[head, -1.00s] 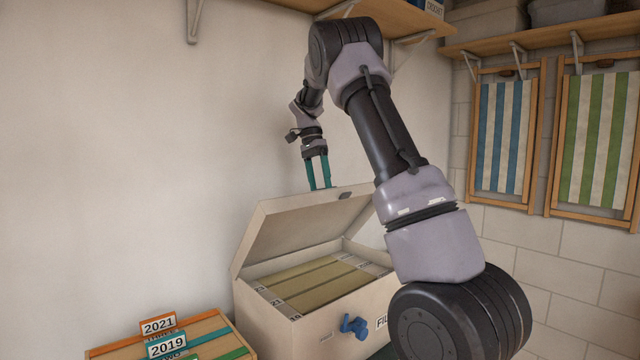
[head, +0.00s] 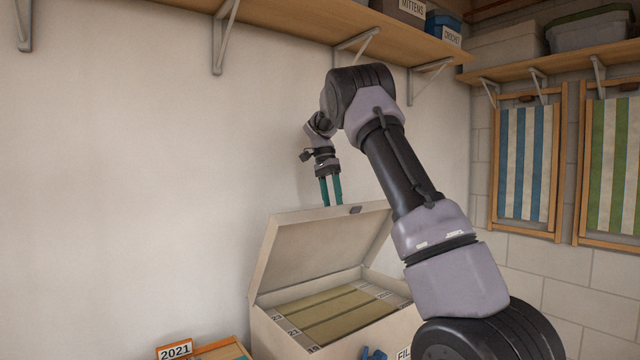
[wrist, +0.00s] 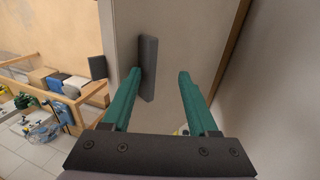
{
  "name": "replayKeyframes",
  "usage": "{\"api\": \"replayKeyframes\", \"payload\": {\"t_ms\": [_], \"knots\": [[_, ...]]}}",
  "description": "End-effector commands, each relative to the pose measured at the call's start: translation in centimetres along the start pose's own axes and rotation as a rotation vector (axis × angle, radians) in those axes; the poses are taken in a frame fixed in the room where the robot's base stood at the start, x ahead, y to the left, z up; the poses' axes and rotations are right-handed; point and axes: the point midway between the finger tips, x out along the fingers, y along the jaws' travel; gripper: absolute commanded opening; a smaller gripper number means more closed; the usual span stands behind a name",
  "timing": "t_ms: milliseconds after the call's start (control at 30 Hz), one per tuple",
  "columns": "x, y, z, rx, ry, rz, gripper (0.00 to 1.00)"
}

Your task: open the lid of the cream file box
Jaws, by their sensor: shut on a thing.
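The cream file box (head: 385,333) stands at the lower middle of the head view, with rows of files inside. Its lid (head: 320,245) is raised steeply at the back, so the box stands wide open. A dark grey tab (head: 355,210) sits at the lid's free edge; it also shows in the wrist view as a dark tab (wrist: 148,66). My gripper (head: 331,203) points down at that free edge, just left of the tab. Its teal fingers, spaced apart in the wrist view (wrist: 159,74), are shut on the lid; the exact contact is hard to see.
A bare wall rises behind the lid. A wooden shelf (head: 300,24) on metal brackets runs above my arm. An orange 2021 label (head: 174,350) marks another file container at lower left. Striped folded chairs (head: 527,163) hang at right. A blue part (head: 374,354) sits on the box front.

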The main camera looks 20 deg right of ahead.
Motion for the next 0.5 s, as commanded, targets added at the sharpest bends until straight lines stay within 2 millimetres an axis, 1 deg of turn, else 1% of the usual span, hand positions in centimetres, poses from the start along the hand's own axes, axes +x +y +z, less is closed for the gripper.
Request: {"api": "replayKeyframes", "payload": {"t_ms": [33,500], "knots": [[-0.1,-0.4,0.1,-0.004,-0.001,0.001,0.42],[-2.9,-2.2,0.0,0.000,-0.001,0.001,0.42]]}}
